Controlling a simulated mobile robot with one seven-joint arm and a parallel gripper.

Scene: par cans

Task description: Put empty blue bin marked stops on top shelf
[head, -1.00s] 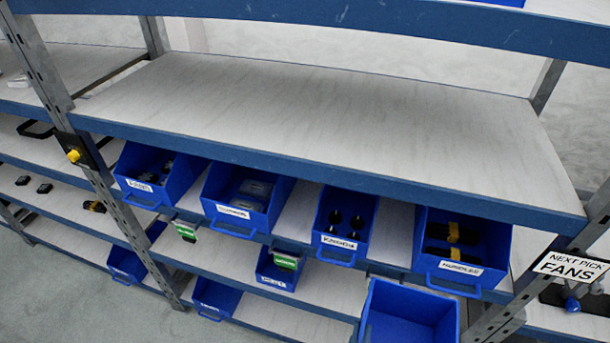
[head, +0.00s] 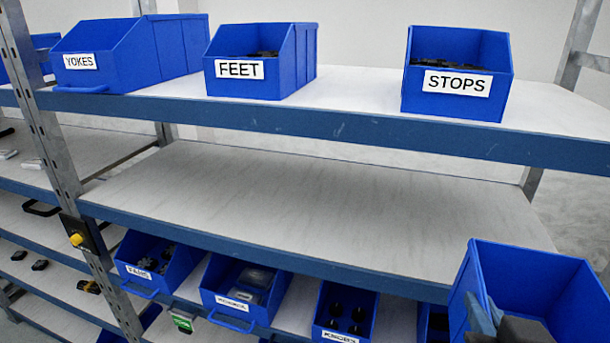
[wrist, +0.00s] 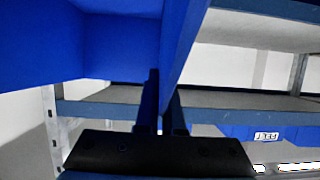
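A blue bin (head: 545,265) is held up at the lower right of the head view, in front of the shelving. The part of its inside that shows is bare, and no label shows on it. My gripper (wrist: 158,105) is shut on one of its walls in the wrist view, where the bin (wrist: 115,45) fills the upper left. The top shelf (head: 360,85) carries a blue bin labelled STOPS (head: 456,80), with dark parts inside. A clear stretch of top shelf lies between it and the FEET bin (head: 258,72).
A YOKES bin (head: 120,60) stands left of the FEET bin. The middle shelf (head: 300,205) is bare. Several filled bins, one marked KNOBS (head: 342,312), sit on the shelf below. A steel upright (head: 45,130) stands at left.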

